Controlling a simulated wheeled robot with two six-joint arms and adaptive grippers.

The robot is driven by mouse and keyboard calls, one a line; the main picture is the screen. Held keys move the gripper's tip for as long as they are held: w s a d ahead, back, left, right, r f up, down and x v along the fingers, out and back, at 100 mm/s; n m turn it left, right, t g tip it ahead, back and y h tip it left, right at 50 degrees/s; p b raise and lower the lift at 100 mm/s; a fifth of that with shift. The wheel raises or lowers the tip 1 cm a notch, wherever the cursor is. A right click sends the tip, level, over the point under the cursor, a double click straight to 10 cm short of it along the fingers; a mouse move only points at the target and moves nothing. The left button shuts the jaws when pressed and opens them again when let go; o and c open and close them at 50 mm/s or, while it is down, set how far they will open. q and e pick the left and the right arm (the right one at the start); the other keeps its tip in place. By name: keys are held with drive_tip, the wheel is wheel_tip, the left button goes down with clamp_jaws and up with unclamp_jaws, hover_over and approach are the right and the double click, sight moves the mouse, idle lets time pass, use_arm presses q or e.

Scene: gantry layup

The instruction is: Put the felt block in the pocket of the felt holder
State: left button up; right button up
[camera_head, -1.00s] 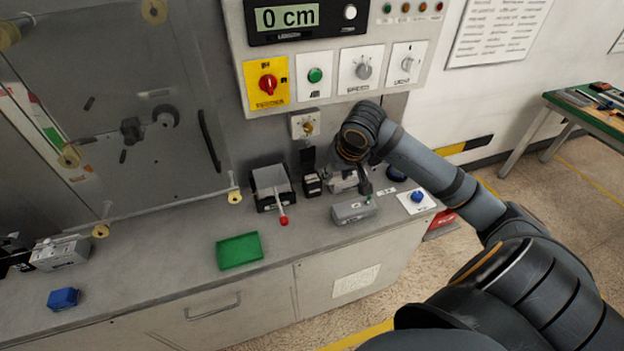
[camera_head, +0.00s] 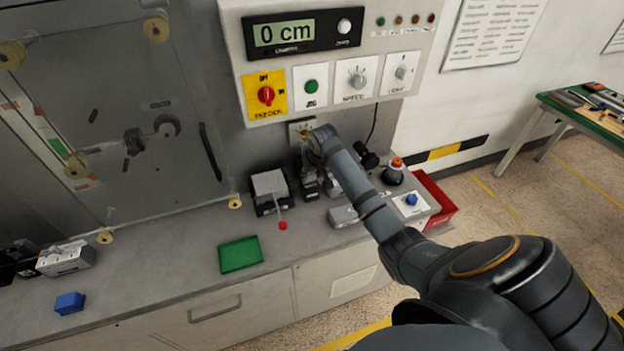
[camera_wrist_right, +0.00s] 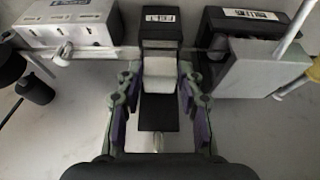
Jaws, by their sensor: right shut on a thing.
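The felt block (camera_wrist_right: 159,73) is a small white block between my right fingertips in the right wrist view. My right gripper (camera_wrist_right: 159,88) is shut on it. The felt holder is a small black box with a white label (camera_wrist_right: 161,30), with a dark flap (camera_wrist_right: 157,117) on the near side of the block. The block lines up with the holder between these parts; I cannot tell how deep it sits in the pocket. In the head view, my right gripper (camera_head: 312,178) is at the holder (camera_head: 309,190), and my arm hides much of both. My left gripper is out of view.
A grey-black bin (camera_head: 269,187) with a red-tipped lever stands close left of the holder. A grey box (camera_head: 345,214) stands close right. A green tray (camera_head: 240,254) and blue block (camera_head: 69,302) lie further left. The control panel (camera_head: 335,60) overhangs the back.

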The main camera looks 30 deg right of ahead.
sight(311, 186)
wheel_tip(311, 186, down, 2)
drive_tip(key=shift+f+p, duration=0.2)
drive_tip(key=shift+p, duration=0.35)
drive_tip(key=shift+s+f, duration=0.1)
drive_tip(key=shift+f, duration=0.15)
drive_tip(key=shift+f, duration=0.2)
drive_tip(key=shift+s, duration=0.1)
